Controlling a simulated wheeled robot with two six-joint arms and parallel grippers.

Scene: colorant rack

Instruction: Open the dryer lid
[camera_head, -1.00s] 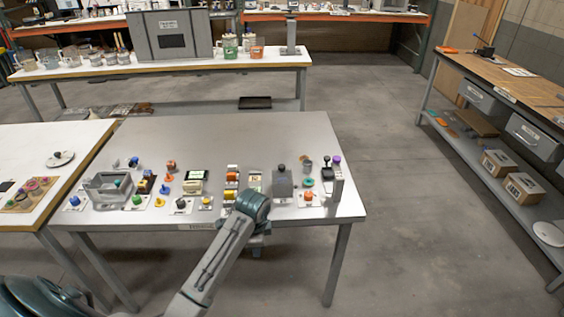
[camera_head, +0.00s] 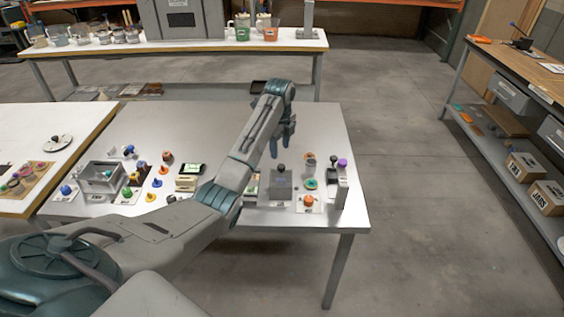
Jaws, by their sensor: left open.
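A small grey box (camera_head: 280,187) with a dark round knob (camera_head: 281,168) on top stands at the right part of the grey table; it looks like the dryer with its lid down, though its label is too small to read. My left gripper (camera_head: 281,148) points down just behind and above the knob. It is open and empty, apart from the knob as far as I can tell. My left arm crosses the table and hides part of the middle row of items. My right gripper is not in view.
A grey open bin (camera_head: 101,180) and a small green-screen device (camera_head: 188,177) stand to the left. The table's back is mostly clear.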

